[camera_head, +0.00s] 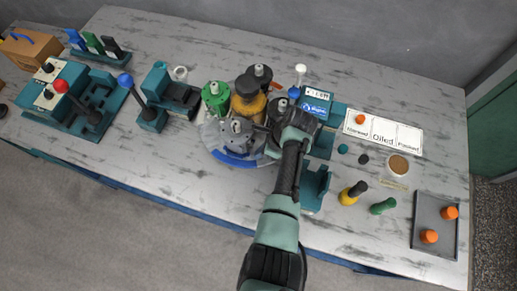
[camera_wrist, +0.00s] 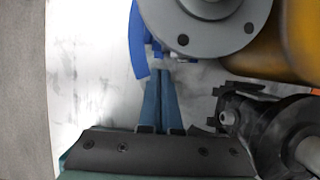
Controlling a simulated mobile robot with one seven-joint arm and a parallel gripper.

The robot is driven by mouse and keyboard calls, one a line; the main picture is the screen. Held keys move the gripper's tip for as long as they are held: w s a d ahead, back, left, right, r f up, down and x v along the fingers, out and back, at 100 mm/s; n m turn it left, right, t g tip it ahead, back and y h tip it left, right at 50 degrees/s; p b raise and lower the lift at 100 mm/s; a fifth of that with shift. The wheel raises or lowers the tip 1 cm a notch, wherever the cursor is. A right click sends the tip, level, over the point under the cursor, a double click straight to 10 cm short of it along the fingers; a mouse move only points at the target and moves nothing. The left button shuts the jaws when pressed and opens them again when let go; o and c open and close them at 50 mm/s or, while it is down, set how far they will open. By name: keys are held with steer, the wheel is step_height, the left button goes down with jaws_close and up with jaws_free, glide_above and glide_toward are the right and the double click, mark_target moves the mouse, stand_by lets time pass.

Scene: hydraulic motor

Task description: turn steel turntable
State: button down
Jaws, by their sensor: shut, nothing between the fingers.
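The steel turntable (camera_head: 212,133) is a round grey plate near the middle of the table, with a grey flanged part (camera_head: 236,130) on it and a blue arc (camera_head: 238,161) along its front edge. In the wrist view the grey flanged part (camera_wrist: 205,25) is at the top, and the blue arc (camera_wrist: 138,42) is left of the fingertips. My gripper (camera_head: 272,151) is at the turntable's right side, partly hidden by my arm. In the wrist view its two blue fingers (camera_wrist: 160,70) are shut and empty, with the tips close to blue pieces below the flanged part; contact cannot be told.
A green-topped cylinder (camera_head: 215,96) and a yellow one with a black top (camera_head: 248,95) stand close behind. A dark machine part (camera_wrist: 265,125) is right of my fingers. A teal stand (camera_head: 314,188) is to the right. Bare table lies front left.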

steer(key=shift+w+a, duration=0.1)
steer(key=shift+a, duration=0.1)
steer(key=shift+a+r+p, duration=0.1)
steer(key=shift+a+p, duration=0.4)
steer(key=shift+a, duration=0.05)
steer(key=d, duration=0.1)
steer(key=d+p, duration=0.1)
steer(key=d, duration=0.1)
steer(key=s+d+r, duration=0.1)
steer(key=shift+d, duration=0.15)
steer(key=v, duration=0.8)
steer(key=shift+s+r, duration=0.2)
steer(key=shift+r, duration=0.2)
